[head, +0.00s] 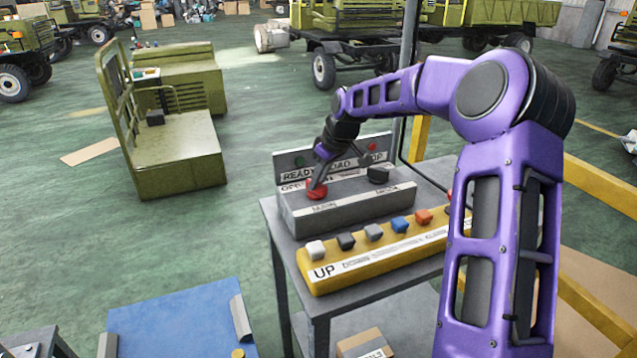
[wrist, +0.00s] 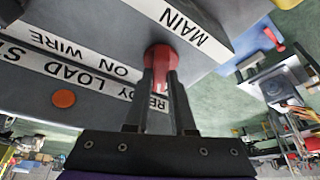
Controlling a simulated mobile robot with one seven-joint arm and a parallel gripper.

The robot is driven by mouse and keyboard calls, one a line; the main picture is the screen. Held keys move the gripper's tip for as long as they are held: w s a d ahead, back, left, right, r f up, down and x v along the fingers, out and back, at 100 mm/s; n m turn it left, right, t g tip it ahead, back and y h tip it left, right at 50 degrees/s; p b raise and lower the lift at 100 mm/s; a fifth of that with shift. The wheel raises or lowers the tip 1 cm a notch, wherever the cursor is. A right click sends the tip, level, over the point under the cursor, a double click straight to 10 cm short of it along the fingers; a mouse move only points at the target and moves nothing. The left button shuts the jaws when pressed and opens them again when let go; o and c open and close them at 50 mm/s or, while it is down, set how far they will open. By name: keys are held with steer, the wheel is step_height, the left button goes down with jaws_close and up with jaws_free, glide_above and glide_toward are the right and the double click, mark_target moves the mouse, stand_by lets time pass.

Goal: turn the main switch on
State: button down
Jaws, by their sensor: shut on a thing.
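The main switch is a red knob (head: 316,191) on top of a grey control box (head: 345,215), above the word MAIN. My gripper (head: 319,178) comes down on it from above. In the wrist view the red knob (wrist: 161,56) sits between the two dark fingertips of my gripper (wrist: 160,78), which are shut on it. The fingers cover part of the knob and part of the OFF/ON strip, so I cannot tell which way it is turned. The READY, LOAD and STOP label is partly hidden by my gripper in the head view.
A black knob (head: 378,175) stands right of the red one on the same box. A yellow pendant box (head: 330,281) with several coloured buttons lies in front on the grey table (head: 283,236). A dark post and yellow rails stand behind and right. Green floor is open at left.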

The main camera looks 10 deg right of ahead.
steer(key=m, duration=0.2)
steer(key=m+t+h+b, duration=0.1)
steer(key=shift+a+m+b, duration=0.2)
steer(key=shift+m+b, duration=0.1)
steer(key=shift+m, duration=0.1)
steer(key=m+h+b, duration=0.1)
steer(key=m, duration=0.2)
steer(key=shift+a+m+h, duration=0.1)
steer(key=shift+m+h, duration=0.2)
steer(key=m+h+b, duration=0.1)
steer(key=m, duration=0.2)
steer(key=shift+a+m, duration=0.1)
steer(key=shift+m, duration=0.2)
steer(key=shift+m+h, duration=0.8)
steer(key=shift+m, duration=0.8)
steer(key=shift+m+g, duration=0.3)
steer(key=c, duration=0.8)
jaws_free()
steer(key=shift+o, duration=0.2)
steer(key=p+v, duration=0.1)
steer(key=v, duration=1.6)
steer(key=shift+a+r+p, duration=0.15)
steer(key=shift+r+p, duration=0.05)
steer(key=shift+p, duration=0.2)
